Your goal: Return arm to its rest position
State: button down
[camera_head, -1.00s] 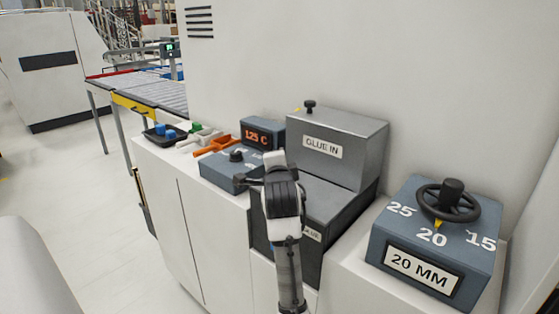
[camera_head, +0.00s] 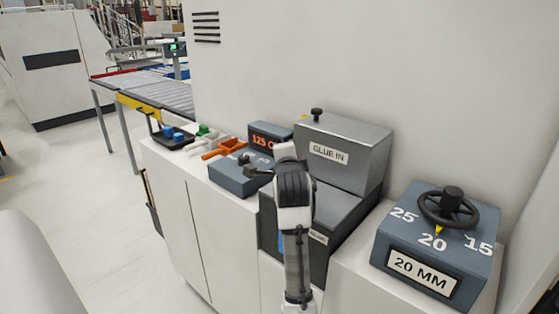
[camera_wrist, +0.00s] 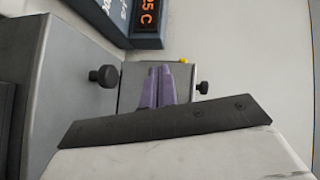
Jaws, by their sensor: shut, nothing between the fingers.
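My gripper (camera_wrist: 160,86) shows in the wrist view as two purple fingers pressed together with nothing between them. In the head view my arm (camera_head: 294,195) rises in front of the machine's glue boxes, and its end is beside the blue-grey dial box (camera_head: 233,178). The fingers are hard to make out there. The grey GLUE IN box (camera_head: 345,150) stands behind and to the right of my arm. The lower glue box (camera_head: 335,210) is partly hidden by my arm.
An orange temperature display (camera_head: 270,138) stands behind the dial box; it also shows in the wrist view (camera_wrist: 146,18). A black tray (camera_head: 168,138) with blue blocks is at the left. A handwheel (camera_head: 449,207) tops the 20 MM box (camera_head: 425,250) at the right. Open floor lies left.

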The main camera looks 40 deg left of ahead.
jog(key=s+r+b, duration=0.2)
jog(key=s+r, duration=0.4)
jog(key=shift+s+r, duration=0.2)
jog(key=shift+s, duration=0.2)
jog(key=shift+s, duration=0.1)
